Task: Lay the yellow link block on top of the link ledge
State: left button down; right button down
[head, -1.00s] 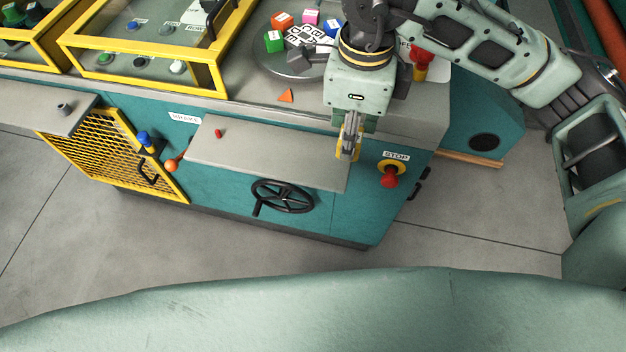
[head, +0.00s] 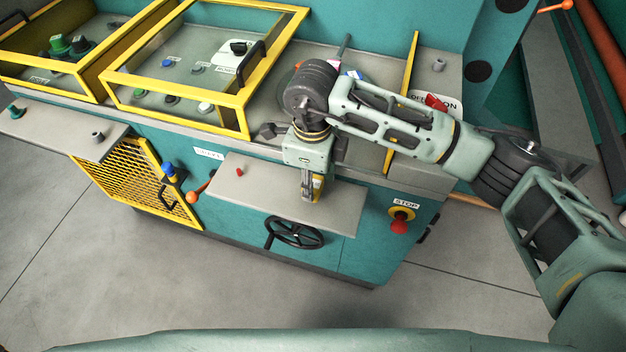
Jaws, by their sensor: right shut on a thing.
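The link ledge is the grey shelf (head: 250,196) sticking out from the front of the teal machine, above a black handwheel. My right gripper (head: 312,190) points down over the right part of this ledge and is shut. A small yellow piece, the yellow link block (head: 318,184), shows between and beside its fingers; most of it is hidden by the fingers. I cannot tell whether the block touches the ledge or is just above it. My left gripper is not in view.
A small red peg (head: 239,172) stands on the ledge's left part; the ledge between is clear. A yellow-framed glass cover (head: 245,115) is behind left. A red-and-yellow stop button (head: 401,220) is right of the ledge. My right arm hides most of the turntable area behind.

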jog(key=shift+f, duration=1.1)
jog(key=c, duration=1.1)
grip_release()
jog(key=shift+r, duration=0.1)
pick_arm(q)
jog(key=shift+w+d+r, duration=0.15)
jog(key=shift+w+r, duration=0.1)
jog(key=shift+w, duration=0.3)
pick_arm(e)
jog(key=shift+r, duration=0.15)
pick_arm(q)
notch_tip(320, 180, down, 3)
jog(key=b, duration=0.3)
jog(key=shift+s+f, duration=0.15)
pick_arm(e)
notch_tip(320, 180, up, 12)
jog(key=shift+s, duration=0.1)
